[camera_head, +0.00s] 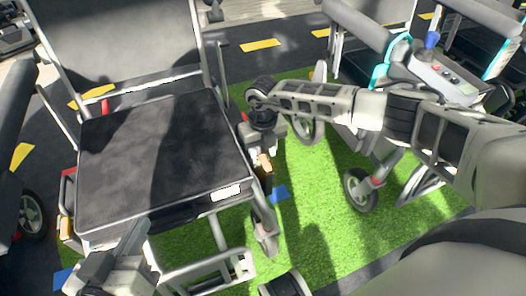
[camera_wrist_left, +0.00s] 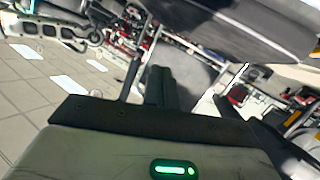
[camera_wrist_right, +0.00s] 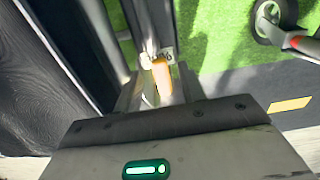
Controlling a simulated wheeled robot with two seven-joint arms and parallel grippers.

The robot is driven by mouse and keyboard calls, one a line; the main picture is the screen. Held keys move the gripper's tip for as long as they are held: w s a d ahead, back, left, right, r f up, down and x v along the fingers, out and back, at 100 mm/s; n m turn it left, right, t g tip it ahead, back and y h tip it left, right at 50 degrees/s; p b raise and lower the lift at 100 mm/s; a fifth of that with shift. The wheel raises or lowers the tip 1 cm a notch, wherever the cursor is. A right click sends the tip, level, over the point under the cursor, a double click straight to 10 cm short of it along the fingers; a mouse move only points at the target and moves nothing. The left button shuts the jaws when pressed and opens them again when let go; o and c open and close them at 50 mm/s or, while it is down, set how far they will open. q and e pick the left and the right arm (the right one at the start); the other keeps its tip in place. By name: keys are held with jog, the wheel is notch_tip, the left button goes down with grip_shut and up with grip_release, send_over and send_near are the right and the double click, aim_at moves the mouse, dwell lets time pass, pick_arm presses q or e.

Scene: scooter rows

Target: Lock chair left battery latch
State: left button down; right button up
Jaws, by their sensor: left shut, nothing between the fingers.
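The chair (camera_head: 160,150) has a black seat and grey frame and fills the left of the head view. One orange latch (camera_head: 265,164) is on the seat's right side; it also shows in the right wrist view (camera_wrist_right: 162,80). Another orange part (camera_head: 66,229) is on the seat's left side, beside a red piece. My right gripper (camera_head: 262,152) points down at the right-side latch, its fingers apart on either side of it in the right wrist view; contact is unclear. My left gripper (camera_head: 136,232) is shut and empty at the seat's front edge; its closed fingers (camera_wrist_left: 165,88) show in the left wrist view.
A second chair with a joystick controller (camera_head: 440,75) stands to the right, beyond my right arm. Its front wheel (camera_head: 360,189) rests on green turf (camera_head: 310,220). The chair's footrest frame (camera_head: 215,268) sticks out near my left gripper. Open turf lies between the chairs.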

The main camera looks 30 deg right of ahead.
aim_at(263, 157)
notch_tip(263, 157, up, 4)
jog(key=shift+w+r+p, duration=0.1)
jog(key=shift+p, duration=0.6)
pick_arm(q)
jog(key=f+g+p, duration=0.1)
jog(key=a+f+g+y+p, duration=0.1)
jog(key=f, duration=0.1)
jog(key=shift+a+f+p, duration=0.2)
jog(key=shift+p, duration=0.2)
pick_arm(e)
notch_tip(263, 157, up, 11)
pick_arm(q)
jog(key=shift+r, duration=0.15)
pick_arm(e)
jog(key=shift+a, duration=0.1)
